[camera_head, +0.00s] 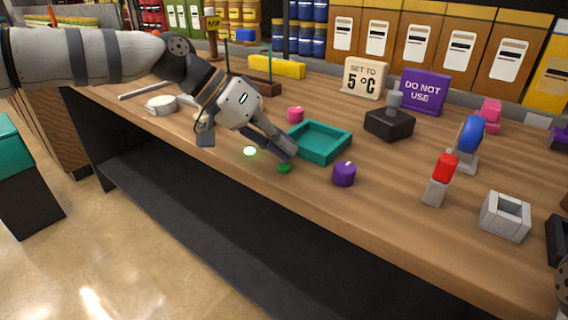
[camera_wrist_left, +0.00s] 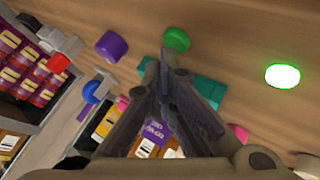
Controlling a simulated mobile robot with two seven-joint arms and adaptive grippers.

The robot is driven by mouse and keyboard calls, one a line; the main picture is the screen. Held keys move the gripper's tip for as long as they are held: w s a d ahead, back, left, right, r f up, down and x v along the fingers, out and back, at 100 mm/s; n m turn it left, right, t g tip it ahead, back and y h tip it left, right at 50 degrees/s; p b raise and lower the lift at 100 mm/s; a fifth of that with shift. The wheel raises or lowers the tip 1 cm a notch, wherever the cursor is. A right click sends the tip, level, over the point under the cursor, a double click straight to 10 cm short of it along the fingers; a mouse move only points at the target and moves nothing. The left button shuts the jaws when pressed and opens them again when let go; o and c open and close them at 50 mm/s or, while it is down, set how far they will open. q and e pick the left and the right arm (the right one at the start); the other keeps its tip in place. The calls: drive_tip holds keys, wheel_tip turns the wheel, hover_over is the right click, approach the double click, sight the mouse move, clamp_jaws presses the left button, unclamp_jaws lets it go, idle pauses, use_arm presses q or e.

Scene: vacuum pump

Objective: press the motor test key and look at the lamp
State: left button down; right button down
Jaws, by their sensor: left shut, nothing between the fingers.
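A small green key (camera_head: 285,168) sits on the workbench near its front edge; it also shows in the left wrist view (camera_wrist_left: 176,40). A round lamp (camera_head: 250,151) to its left glows bright whitish green, and it is lit in the left wrist view too (camera_wrist_left: 283,76). My left gripper (camera_head: 289,153) is shut and empty, pointing down with its fingertips right by the green key. My right gripper is not in view.
A teal tray (camera_head: 345,145) lies close behind the left gripper. A purple knob (camera_head: 344,174) stands right of the key. A black block with a grey knob (camera_head: 390,124), a red-topped grey block (camera_head: 437,188) and a grey open box (camera_head: 505,217) stand farther right. Signs stand behind.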

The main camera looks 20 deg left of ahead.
use_arm(q)
drive_tip(key=shift+f, duration=0.45)
idle(0.7)
drive_tip(key=shift+r, duration=0.1)
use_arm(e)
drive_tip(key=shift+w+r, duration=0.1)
use_arm(q)
drive_tip(key=shift+r+p, duration=0.4)
drive_tip(key=shift+r, duration=0.35)
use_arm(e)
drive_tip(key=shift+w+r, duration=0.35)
